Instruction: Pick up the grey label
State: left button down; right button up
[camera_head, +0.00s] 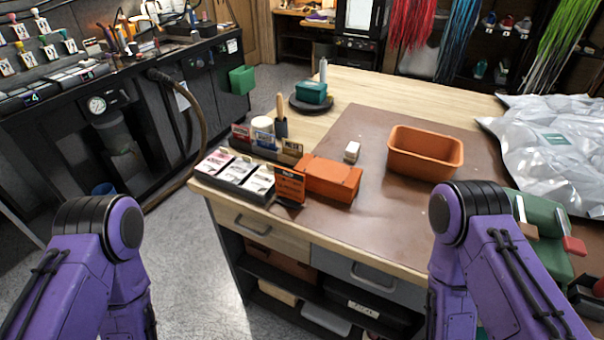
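A dark tray (229,187) at the table's near left corner holds pale cards (238,171) with dark print. Small upright red, blue and orange-brown cards stand in a dark holder (266,152) just behind it. I cannot tell which of these, if any, is the grey label; the print is too small to read. My purple left and right arms come in at the bottom left and bottom right, and neither gripper is in view.
An orange box (329,178) and an upright orange card (290,186) stand right of the tray. An orange bin (425,153), a small white block (352,151) and a silvery bag (553,150) lie farther right. The brown mat (385,215) is clear in front of the bin.

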aim_at(238, 169)
jog(key=k, duration=0.5)
jog(key=u, duration=0.9)
jog(key=i, duration=0.95)
jog(key=z, duration=1.7)
